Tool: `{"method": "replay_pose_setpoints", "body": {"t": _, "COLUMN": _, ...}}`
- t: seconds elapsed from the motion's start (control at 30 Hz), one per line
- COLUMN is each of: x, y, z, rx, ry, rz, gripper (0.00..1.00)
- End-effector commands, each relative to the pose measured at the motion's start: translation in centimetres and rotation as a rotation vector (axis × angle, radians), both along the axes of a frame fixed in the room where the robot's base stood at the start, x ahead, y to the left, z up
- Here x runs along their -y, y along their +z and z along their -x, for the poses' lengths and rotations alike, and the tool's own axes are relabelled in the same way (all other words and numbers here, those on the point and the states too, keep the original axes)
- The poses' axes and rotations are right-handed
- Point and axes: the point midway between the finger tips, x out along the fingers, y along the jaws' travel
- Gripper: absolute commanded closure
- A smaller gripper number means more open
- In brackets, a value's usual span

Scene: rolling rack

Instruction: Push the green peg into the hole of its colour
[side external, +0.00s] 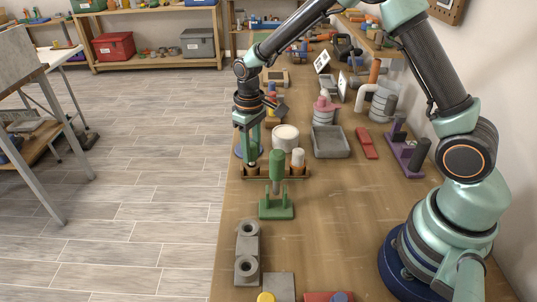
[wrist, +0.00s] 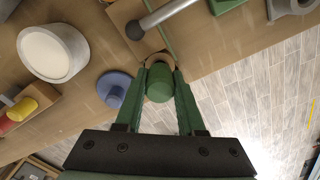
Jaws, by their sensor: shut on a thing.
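My gripper (wrist: 160,84) is shut on the green peg (wrist: 159,82), which stands between its green fingers in the wrist view. In the side view my gripper (side external: 251,160) points down at the left end of a low brown rack (side external: 283,177), and its fingers largely hide the peg. In the wrist view a tan ring (wrist: 158,59) shows just beyond the peg, at the rack's edge. The peg's lower end is hidden, so I cannot tell whether it is in a hole. A pale-topped cylinder (side external: 298,157) stands at the rack's right.
A white-topped round container (side external: 286,137) and a blue knobbed disc (wrist: 117,87) are near. A grey tray (side external: 330,143) lies right. Bare tabletop (side external: 320,235) shows front right.

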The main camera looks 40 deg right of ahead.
Motion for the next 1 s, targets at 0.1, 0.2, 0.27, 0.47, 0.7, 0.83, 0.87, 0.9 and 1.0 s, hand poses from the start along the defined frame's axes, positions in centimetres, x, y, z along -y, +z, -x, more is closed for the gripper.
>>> {"method": "replay_pose_setpoints", "body": {"t": 0.1, "x": 0.0, "y": -0.4, "z": 0.0, "rx": -0.001, "ry": 0.000, "rz": 0.000, "gripper": 1.00}}
{"method": "replay_pose_setpoints", "body": {"t": 0.2, "x": 0.0, "y": -0.7, "z": 0.0, "rx": -0.001, "ry": 0.000, "rz": 0.000, "gripper": 1.00}}
{"method": "replay_pose_setpoints", "body": {"t": 0.27, "x": 0.0, "y": -0.8, "z": 0.0, "rx": -0.001, "ry": 0.000, "rz": 0.000, "gripper": 1.00}}
{"method": "replay_pose_setpoints", "body": {"t": 0.47, "x": 0.0, "y": -1.3, "z": 0.0, "rx": -0.001, "ry": 0.000, "rz": 0.000, "gripper": 1.00}}
{"method": "replay_pose_setpoints", "body": {"t": 0.7, "x": 0.0, "y": -2.0, "z": 0.0, "rx": 0.000, "ry": 0.000, "rz": 0.000, "gripper": 1.00}}
{"method": "replay_pose_setpoints", "body": {"t": 0.83, "x": 0.0, "y": -2.1, "z": 0.0, "rx": 0.001, "ry": 0.000, "rz": 0.000, "gripper": 0.47}}
{"method": "replay_pose_setpoints", "body": {"t": 0.87, "x": 0.0, "y": -2.1, "z": 0.0, "rx": 0.001, "ry": 0.000, "rz": 0.000, "gripper": 0.35}}
{"method": "replay_pose_setpoints", "body": {"t": 0.9, "x": 0.0, "y": -2.1, "z": 0.0, "rx": 0.001, "ry": 0.000, "rz": 0.000, "gripper": 0.27}}
{"method": "replay_pose_setpoints", "body": {"t": 1.0, "x": 0.0, "y": -2.1, "z": 0.0, "rx": 0.000, "ry": 0.000, "rz": 0.000, "gripper": 0.27}}
